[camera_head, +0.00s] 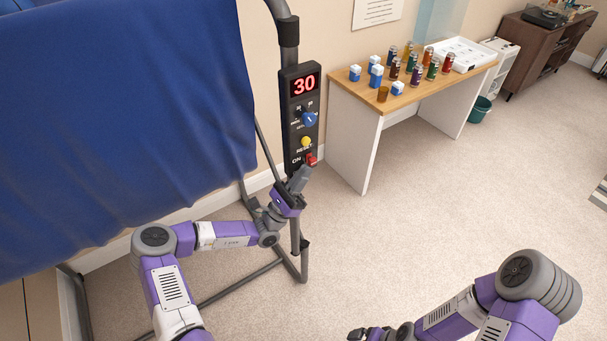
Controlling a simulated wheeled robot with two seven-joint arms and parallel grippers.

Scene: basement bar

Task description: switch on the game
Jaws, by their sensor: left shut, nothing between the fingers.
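The game's black control panel (290,125) hangs on a grey metal frame beside a blue cloth. Its display (304,86) shows a red 30. Below it are a blue knob (309,119), a yellow button (306,142) marked RESET and a red switch (311,159) with ON lettering to its left. My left gripper (299,177) is shut and empty, with its tips just below the red switch. I cannot tell whether they touch it. My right gripper (366,334) is low at the bottom edge, only partly in view, and its jaws are unclear.
The blue cloth (120,120) fills the left side on its grey frame (303,260). A wooden-topped table (400,108) at the back right holds several cans, small boxes and a white tray (462,54). A teal bin (480,109) stands beyond it. The carpet between is clear.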

